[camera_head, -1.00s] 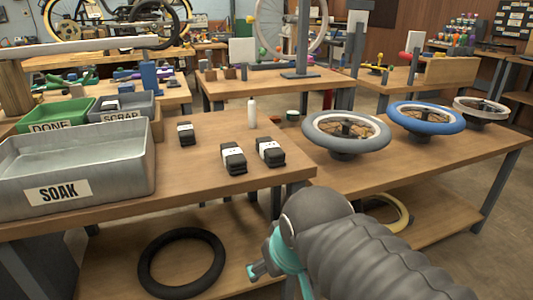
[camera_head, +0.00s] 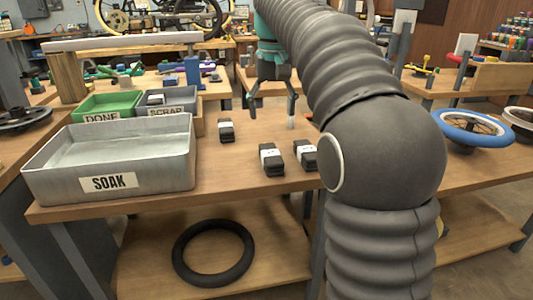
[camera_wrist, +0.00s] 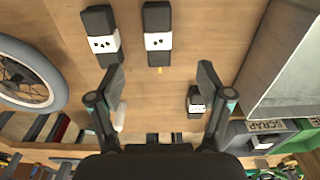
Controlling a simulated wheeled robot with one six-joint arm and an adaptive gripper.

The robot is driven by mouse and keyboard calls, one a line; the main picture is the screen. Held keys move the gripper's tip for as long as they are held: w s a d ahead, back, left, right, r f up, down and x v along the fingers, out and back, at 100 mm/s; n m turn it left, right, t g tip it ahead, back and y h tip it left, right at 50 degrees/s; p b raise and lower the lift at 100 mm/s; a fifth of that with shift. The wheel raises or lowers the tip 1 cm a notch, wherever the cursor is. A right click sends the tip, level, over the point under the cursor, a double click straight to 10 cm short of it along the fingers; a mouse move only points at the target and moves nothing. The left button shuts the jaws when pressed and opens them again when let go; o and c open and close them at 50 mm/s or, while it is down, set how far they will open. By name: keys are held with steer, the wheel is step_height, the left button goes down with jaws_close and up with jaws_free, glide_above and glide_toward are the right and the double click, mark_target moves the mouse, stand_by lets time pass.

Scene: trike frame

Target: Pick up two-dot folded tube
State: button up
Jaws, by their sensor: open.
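Three black folded tubes with white bands lie on the wooden bench. The middle one (camera_head: 270,158) shows what look like two dots on its band in the wrist view (camera_wrist: 158,40). The right one (camera_head: 305,155) seems to carry more dots; in the wrist view it is at the left (camera_wrist: 100,37). The far one (camera_head: 226,130), at the right in the wrist view (camera_wrist: 195,103), has markings too small to count. My gripper (camera_head: 272,106) is open and empty, pointing down above the bench, behind the middle tube. In the wrist view its fingertips (camera_wrist: 160,74) are spread, with the middle tube beyond them.
A grey SOAK bin (camera_head: 187,165) stands on the left, with green DONE (camera_head: 112,98) and grey SCRAP (camera_head: 180,100) trays behind it. A white bottle (camera_wrist: 120,116) stands near my gripper. A blue-tyred wheel (camera_head: 473,131) is at right.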

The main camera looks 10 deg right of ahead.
mark_target(271, 152)
steer(key=shift+g, duration=0.3)
steer(key=w+f, duration=0.1)
steer(key=f, duration=0.1)
steer(key=w+f+b, duration=0.1)
steer(key=f, duration=0.2)
steer(key=w+f+b, duration=0.1)
steer(key=f, duration=0.2)
steer(key=shift+f, duration=0.1)
steer(key=shift+s+d+f+b, duration=0.15)
steer(key=shift+f+b, duration=0.15)
steer(key=shift+f, duration=1.05)
steer(key=shift+s+d+f+b, duration=0.1)
steer(key=shift+f+b, duration=0.15)
steer(key=shift+f, duration=1.05)
steer(key=c, duration=1.3)
steer(key=shift+c, duration=0.2)
